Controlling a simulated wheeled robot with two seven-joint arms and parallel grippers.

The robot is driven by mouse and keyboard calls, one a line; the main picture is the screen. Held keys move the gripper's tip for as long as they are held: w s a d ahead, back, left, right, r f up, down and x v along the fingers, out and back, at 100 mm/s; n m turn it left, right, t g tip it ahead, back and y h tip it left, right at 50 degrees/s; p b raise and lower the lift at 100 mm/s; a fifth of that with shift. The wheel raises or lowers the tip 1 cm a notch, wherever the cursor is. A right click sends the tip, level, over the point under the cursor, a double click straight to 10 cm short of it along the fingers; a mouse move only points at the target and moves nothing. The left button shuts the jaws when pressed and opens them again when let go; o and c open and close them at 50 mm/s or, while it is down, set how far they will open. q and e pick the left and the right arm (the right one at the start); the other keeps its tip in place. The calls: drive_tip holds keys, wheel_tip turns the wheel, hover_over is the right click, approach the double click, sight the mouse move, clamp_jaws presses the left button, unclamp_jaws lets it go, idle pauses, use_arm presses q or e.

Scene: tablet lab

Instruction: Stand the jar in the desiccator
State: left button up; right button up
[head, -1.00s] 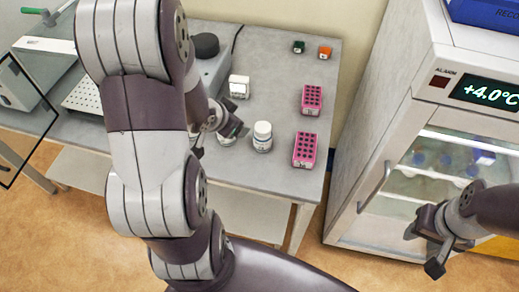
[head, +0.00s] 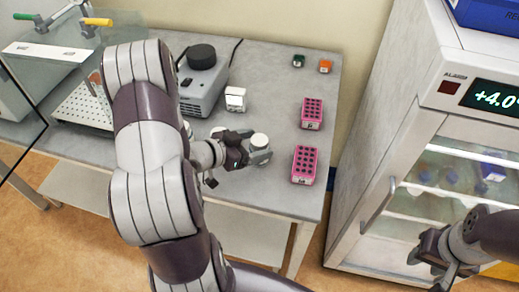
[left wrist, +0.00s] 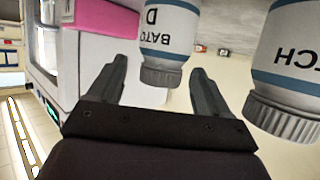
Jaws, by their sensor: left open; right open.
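A white-capped jar (head: 259,143) stands upright on the grey bench. My left gripper (head: 257,150) is open beside it, with its fingers at either side. In the left wrist view this jar (left wrist: 168,32) appears upside down, labelled "BATC… D", with its cap between the open fingertips (left wrist: 158,80); gaps show at both sides. A second jar (left wrist: 290,55) is at the right there. In the head view a jar top (head: 217,130) shows behind my left wrist, mostly hidden. The clear-walled case with a perforated shelf (head: 78,112) at left may be the desiccator. My right gripper (head: 440,265) is open and empty.
Two pink racks (head: 311,113) (head: 304,165) stand right of the jar. A white box (head: 235,98) and a grey device with a black knob (head: 203,75) stand behind. Small green (head: 298,60) and orange (head: 325,65) items are at the back. A fridge (head: 430,160) stands right.

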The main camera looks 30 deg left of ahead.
sight(264, 141)
use_arm(q)
drive_tip(key=x, duration=0.4)
drive_tip(key=shift+w, duration=0.1)
drive_tip(key=shift+r, duration=0.1)
drive_tip(key=c, duration=1.2)
